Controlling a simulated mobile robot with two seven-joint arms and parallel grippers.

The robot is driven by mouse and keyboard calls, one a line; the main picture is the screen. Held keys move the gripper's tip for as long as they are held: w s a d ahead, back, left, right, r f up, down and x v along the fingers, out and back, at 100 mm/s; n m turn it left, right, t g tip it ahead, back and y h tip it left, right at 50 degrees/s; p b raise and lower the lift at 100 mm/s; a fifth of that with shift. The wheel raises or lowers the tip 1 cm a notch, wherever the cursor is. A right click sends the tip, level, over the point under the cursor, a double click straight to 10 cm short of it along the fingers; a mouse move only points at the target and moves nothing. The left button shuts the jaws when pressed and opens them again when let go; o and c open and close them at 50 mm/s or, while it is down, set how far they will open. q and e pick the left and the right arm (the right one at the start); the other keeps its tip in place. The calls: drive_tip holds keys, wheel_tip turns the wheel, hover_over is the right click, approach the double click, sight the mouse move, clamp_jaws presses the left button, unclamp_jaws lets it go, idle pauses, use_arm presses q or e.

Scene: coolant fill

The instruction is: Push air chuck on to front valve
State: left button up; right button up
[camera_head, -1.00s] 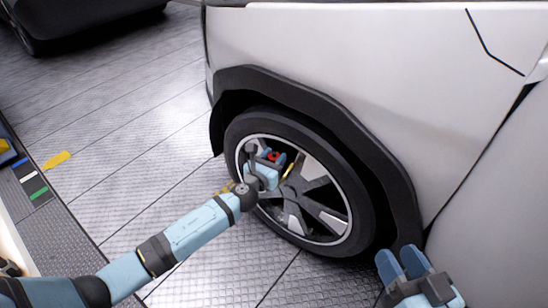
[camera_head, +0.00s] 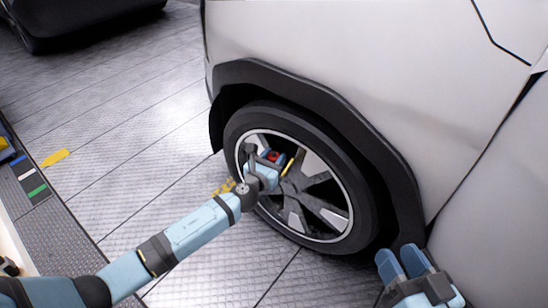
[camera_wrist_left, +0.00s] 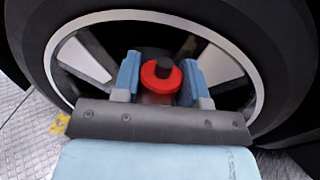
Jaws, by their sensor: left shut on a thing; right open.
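The front wheel (camera_head: 345,192) has a black tyre, a silver rim ring and dark spokes with light panels. My left gripper (camera_head: 273,157) is in front of the upper left part of this wheel. It is shut on the air chuck, a red piece with a black tip (camera_wrist_left: 161,73), held between the blue fingers in the left wrist view. Only a little red of the chuck shows in the head view. I cannot make out the front valve or whether the chuck touches it. My right gripper (camera_head: 404,262) is open and empty, low at the right near the car body.
The white car body and black wheel arch (camera_head: 285,80) surround the wheel top. A short yellow piece (camera_head: 290,166) shows beside my left gripper. A cart edge with coloured strips (camera_head: 33,182) is at the left. The metal floor between is mostly clear.

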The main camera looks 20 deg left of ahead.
use_arm(q)
drive_tip(key=shift+f+b, duration=0.45)
drive_tip(key=shift+f, duration=0.1)
use_arm(e)
drive_tip(key=shift+f, duration=0.5)
use_arm(q)
drive_tip(key=o, duration=1)
drive_tip(key=shift+o, duration=0.2)
drive_tip(key=s+a+p, duration=0.2)
drive_tip(key=s, duration=1.1)
drive_tip(key=shift+s+a, duration=0.3)
use_arm(e)
wheel_tip(320, 180, up, 2)
drive_tip(key=shift+r, duration=0.25)
